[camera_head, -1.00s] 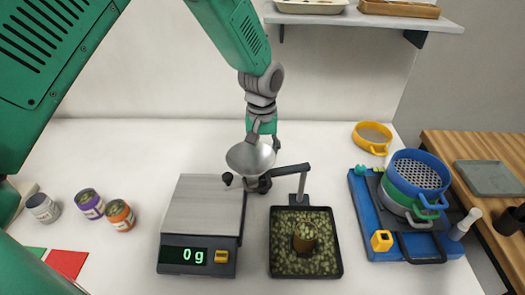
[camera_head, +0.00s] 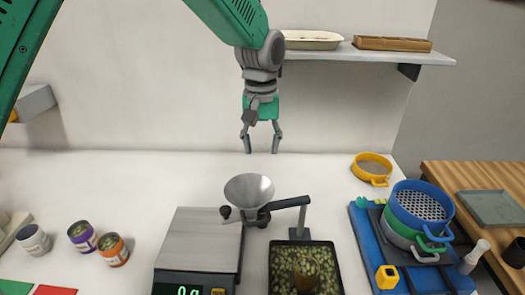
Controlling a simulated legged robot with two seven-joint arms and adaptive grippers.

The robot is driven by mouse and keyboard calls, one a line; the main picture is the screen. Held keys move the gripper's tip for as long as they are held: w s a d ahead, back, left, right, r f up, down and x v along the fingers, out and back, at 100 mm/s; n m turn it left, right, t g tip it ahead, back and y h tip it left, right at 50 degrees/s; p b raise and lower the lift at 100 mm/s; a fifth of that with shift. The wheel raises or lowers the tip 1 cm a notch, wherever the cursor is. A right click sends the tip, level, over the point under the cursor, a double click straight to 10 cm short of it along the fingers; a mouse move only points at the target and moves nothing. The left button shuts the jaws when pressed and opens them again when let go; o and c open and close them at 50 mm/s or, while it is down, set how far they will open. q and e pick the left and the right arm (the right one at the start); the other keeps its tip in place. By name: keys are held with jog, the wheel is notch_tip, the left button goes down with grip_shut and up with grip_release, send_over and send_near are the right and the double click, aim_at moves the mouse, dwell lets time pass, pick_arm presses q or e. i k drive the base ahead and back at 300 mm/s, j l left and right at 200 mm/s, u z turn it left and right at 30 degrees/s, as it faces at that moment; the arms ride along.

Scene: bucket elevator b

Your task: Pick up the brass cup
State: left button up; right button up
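The brass cup (camera_head: 306,274) stands in the black tray (camera_head: 334,280) at the bottom of the head view, among greenish beans. Its brownish wall shows, and greenish beans appear inside its mouth. The bottom of the tray is cut off by the frame. My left gripper (camera_head: 261,140) hangs in the upper middle, fingers pointing down and spread apart, with nothing between them. In the picture it is above and left of the cup, clear of it. My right gripper is not in view.
A metal funnel bowl (camera_head: 249,190) with a dark arm stands between my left gripper and the tray. A scale (camera_head: 205,240) is left of the tray. Several small cans (camera_head: 82,236) are at left. Stacked sieves (camera_head: 421,205) are at right. A shelf (camera_head: 370,55) juts out at upper right.

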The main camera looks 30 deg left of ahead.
aim_at(307, 271)
jog(key=k+l, duration=0.65)
jog(key=k, duration=0.25)
